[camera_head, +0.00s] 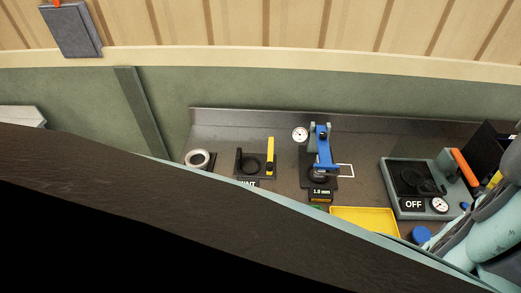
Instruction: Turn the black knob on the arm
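A blue arm (323,151) stands on a dark stand on the bench, right of the picture's middle. A dark round part (317,176) shows at its lower end; I cannot tell whether this is the black knob. A round white dial (300,134) is at its upper left. A black label reading "1.0 mm" (321,193) is in front of it. My gripper is not in view. Pale teal and grey links, which look like mine, fill the lower right edge, apart from the blue arm.
On the dark bench (230,127) are a metal ring (197,159), a black fixture with a yellow upright (270,155), a yellow tray (365,220), and a grey station with an orange handle (464,167) and "OFF" display (413,204). A dark slanted surface hides the lower left.

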